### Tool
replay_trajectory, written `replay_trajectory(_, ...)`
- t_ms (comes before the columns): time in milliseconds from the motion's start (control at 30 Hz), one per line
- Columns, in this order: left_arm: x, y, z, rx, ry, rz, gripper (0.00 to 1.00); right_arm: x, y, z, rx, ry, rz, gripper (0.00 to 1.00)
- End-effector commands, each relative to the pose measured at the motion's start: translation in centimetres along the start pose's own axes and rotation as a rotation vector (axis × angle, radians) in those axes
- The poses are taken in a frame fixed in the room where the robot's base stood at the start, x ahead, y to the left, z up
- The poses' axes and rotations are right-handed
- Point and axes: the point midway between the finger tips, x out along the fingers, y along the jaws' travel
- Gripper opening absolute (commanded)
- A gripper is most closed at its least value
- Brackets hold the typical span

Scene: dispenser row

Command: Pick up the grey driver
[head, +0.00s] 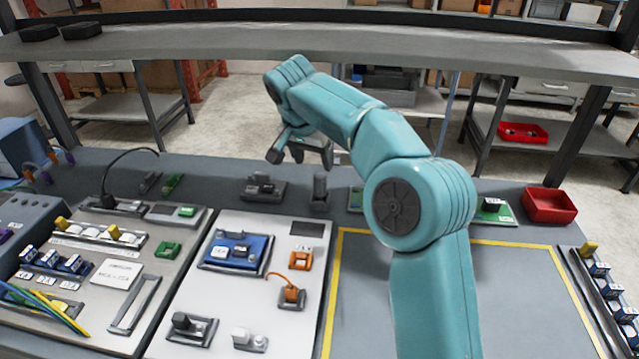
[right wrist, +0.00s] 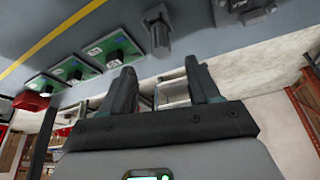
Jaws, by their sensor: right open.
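A dark grey upright piece, which looks like the grey driver (head: 319,188), stands at the back of the bench in the head view. It also shows in the right wrist view (right wrist: 158,32), top centre, in a small holder. My right gripper (head: 299,153) is open, with nothing between its fingers, above and slightly left of that piece in the head view. In the right wrist view the open fingers (right wrist: 160,72) point towards it, with a gap between. My left gripper is in neither view.
A grey fixture with a dark block (head: 264,189) stands left of the driver. Green boards (right wrist: 116,51) lie along the other side. A red bin (head: 549,205) is at the right. A raised shelf (head: 200,42) spans the back. The yellow-outlined area (head: 520,300) looks largely clear.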

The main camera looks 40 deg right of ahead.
Motion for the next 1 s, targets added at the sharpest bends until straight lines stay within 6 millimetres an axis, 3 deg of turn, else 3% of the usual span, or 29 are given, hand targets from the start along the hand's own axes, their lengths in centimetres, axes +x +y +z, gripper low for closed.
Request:
replay_trajectory(200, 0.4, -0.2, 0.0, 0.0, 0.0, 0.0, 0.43, 4.1, 0.3, 0.5, -0.001, -0.003, 0.004, 0.61)
replay_trajectory(467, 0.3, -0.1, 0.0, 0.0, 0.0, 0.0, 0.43, 6.6, 0.2, 0.5, -0.001, -0.002, 0.003, 0.61)
replay_trajectory(700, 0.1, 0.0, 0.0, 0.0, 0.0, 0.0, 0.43, 10.4, 0.0, 0.2, -0.001, -0.003, 0.003, 0.61)
replay_trajectory(1000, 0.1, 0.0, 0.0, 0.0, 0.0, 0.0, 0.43, 11.1, -0.2, 0.0, -0.001, -0.001, 0.0, 0.61)
